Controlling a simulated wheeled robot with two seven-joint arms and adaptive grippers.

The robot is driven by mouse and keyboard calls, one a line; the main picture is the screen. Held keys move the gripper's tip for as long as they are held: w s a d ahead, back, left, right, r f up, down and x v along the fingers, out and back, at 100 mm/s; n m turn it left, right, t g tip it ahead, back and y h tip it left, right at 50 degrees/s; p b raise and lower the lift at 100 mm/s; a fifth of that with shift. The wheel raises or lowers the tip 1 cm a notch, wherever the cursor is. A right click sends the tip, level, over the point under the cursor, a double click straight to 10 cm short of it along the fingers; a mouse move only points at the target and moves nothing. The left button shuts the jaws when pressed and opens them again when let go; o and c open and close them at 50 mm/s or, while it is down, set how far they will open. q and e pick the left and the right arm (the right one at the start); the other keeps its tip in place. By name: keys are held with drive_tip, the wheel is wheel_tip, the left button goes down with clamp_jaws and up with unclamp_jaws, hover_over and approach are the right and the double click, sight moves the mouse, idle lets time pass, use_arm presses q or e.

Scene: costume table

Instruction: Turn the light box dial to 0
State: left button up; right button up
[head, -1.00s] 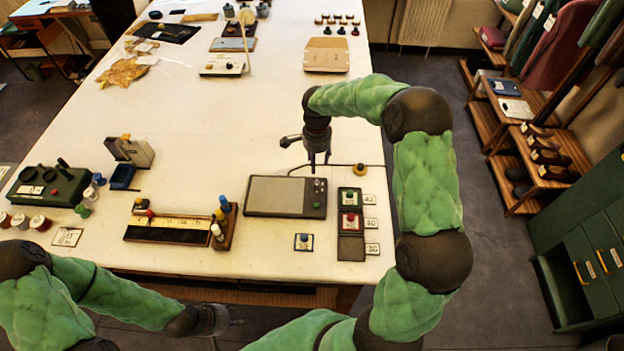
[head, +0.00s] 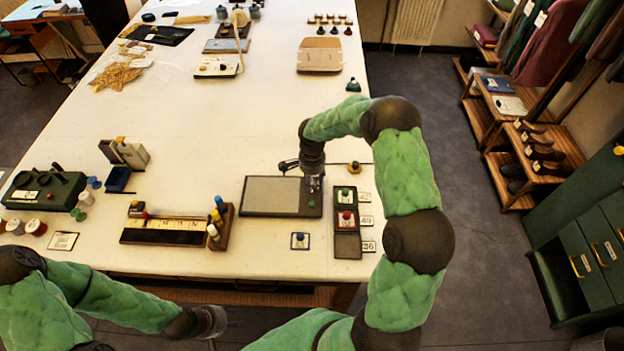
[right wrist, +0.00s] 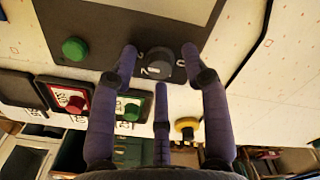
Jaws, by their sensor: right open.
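The light box (head: 270,192) is a flat dark panel with a pale grey screen, lying on the white table. Its dial (right wrist: 159,62) is a dark round knob with a grey face, beside printed marks; I cannot tell clearly which mark it points to. A round green button (right wrist: 75,49) sits on the same dark border. My right gripper (head: 314,185) is over the panel's right edge, and hides the dial in the head view. In the right wrist view its fingers (right wrist: 160,75) are spread around the dial, open. My left gripper (head: 212,321) is low at the front, away from the table things.
A dark stand (head: 347,245) with red and green buttons and number cards is right of the light box. A ruler rack (head: 170,231) with coloured pegs stands left.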

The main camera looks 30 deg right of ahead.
clamp_jaws()
